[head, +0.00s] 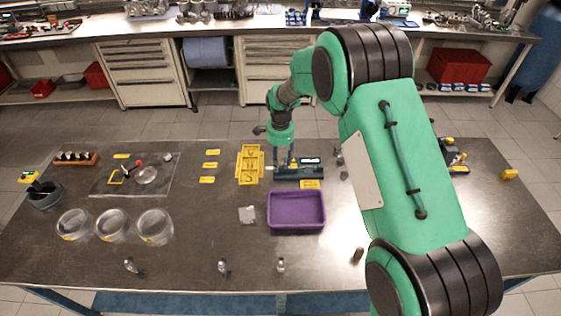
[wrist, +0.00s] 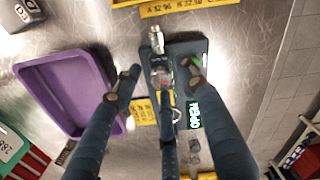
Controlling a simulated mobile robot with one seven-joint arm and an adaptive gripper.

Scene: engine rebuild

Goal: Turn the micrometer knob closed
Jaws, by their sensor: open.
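The micrometer sits on a dark stand (head: 305,173) on the metal table, behind the purple tray. In the wrist view its silver knob end (wrist: 156,39) points to the top of the picture, and its body (wrist: 161,72) lies between my fingers. A lit digital readout (wrist: 194,113) is on the stand's right part; I cannot read it surely. My gripper (head: 285,163) points down over the left part of the stand. In the wrist view my gripper (wrist: 160,76) is open, with fingers on both sides of the micrometer and one below. I cannot tell whether any finger touches it.
The purple tray (head: 297,226) stands in front of the stand and looks empty. A yellow rack (head: 250,164) stands close on the left. Yellow labels (head: 310,185) lie nearby. Clear round jars (head: 155,227) are at the front left.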

